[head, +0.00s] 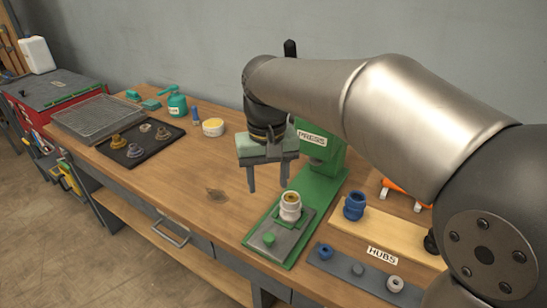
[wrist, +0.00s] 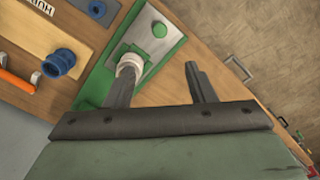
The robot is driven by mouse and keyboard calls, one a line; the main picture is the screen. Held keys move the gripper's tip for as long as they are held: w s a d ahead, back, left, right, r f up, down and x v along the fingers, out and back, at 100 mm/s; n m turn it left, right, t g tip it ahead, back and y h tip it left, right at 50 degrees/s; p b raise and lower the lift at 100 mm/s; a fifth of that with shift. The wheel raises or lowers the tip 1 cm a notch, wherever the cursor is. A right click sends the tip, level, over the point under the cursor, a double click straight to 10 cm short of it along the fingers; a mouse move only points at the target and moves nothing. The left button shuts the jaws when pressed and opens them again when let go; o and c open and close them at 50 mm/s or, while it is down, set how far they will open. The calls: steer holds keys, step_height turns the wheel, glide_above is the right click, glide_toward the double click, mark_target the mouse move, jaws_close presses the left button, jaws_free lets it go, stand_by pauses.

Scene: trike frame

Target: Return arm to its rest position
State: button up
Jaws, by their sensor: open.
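My gripper (head: 267,186) hangs from my arm over the wooden bench, just left of the green press in the head view. Its two fingers point down, spread apart, with nothing between them. The wrist view also shows the gripper (wrist: 162,82) open and empty. The white hub (head: 290,207) with a brass-coloured centre stands on the press (head: 321,190), to the right of the fingers in the head view. In the wrist view one finger partly overlaps the white hub (wrist: 130,65); I cannot tell whether they touch.
A blue hub (head: 354,206) stands on a wooden block by the HUBS label. A grey strip (head: 340,268) holds small parts. A black tray (head: 140,147) with several parts, a wire basket (head: 97,118) and a teal oil can (head: 177,105) are at left.

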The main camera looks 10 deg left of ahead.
steer(key=shift+d, duration=0.15)
steer(key=s+d+f+m, duration=0.2)
steer(key=s+d+f, duration=0.4)
steer(key=s+d, duration=0.2)
steer(key=s+d+f+m, duration=0.1)
steer(key=s+d+f, duration=0.5)
steer(key=d, duration=0.6)
steer(key=shift+s+d+f+m, duration=0.25)
steer(key=shift+s+d+m, duration=0.15)
steer(key=shift+s, duration=0.75)
